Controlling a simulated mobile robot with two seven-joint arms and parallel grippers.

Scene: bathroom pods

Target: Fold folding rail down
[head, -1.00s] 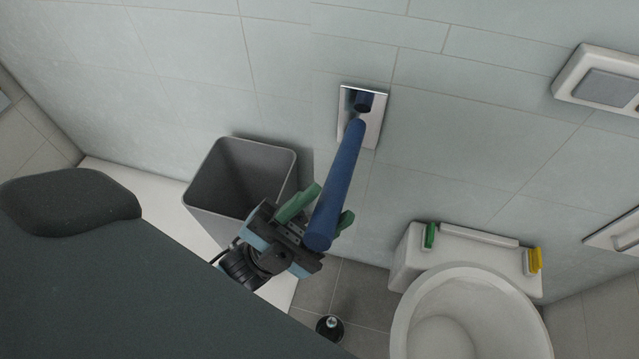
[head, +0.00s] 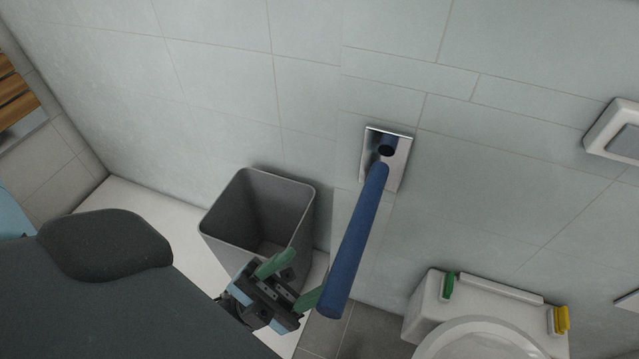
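The folding rail (head: 355,245) is a blue round bar on a shiny metal wall plate (head: 400,172). In the head view it reaches out from the wall, with its free end low in the picture. My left gripper (head: 302,274) has green fingers and is open, with nothing between them. It is just left of the rail's free end. Its right finger overlaps or sits close beside the rail's left side; I cannot tell whether they touch. My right gripper is not in view.
A grey open bin (head: 258,205) stands against the wall, left of the rail and behind my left gripper. A toilet (head: 485,342) is at the lower right, with a green item (head: 447,286) and a yellow item (head: 559,320) on its cistern. A flush panel (head: 610,130) is on the wall.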

